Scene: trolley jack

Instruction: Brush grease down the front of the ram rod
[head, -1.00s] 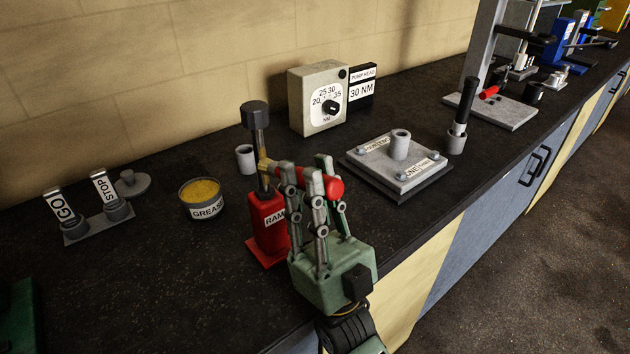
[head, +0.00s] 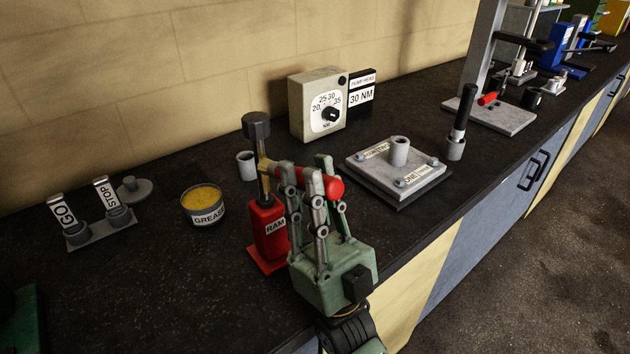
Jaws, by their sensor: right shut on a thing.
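The red ram (head: 268,232), labelled RAM, stands upright on the bench. Its rod (head: 263,186) rises to a dark cylindrical cap (head: 256,125). My right gripper (head: 313,190) is shut on the red handle of a brush (head: 333,187), to the right of the rod. The brush's yellowish tip is at the front of the rod below the cap; whether it touches is hard to tell. The fingers hide most of the handle. An open tin of yellow grease (head: 203,203), labelled GREASE, stands left of the ram.
GO and STOP switches (head: 92,222) and a round lid (head: 132,189) are at left. A small grey cup (head: 246,164) and a torque dial box (head: 318,106) stand behind. A grey plate (head: 420,178) lies right. The bench is clear in front of the tin.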

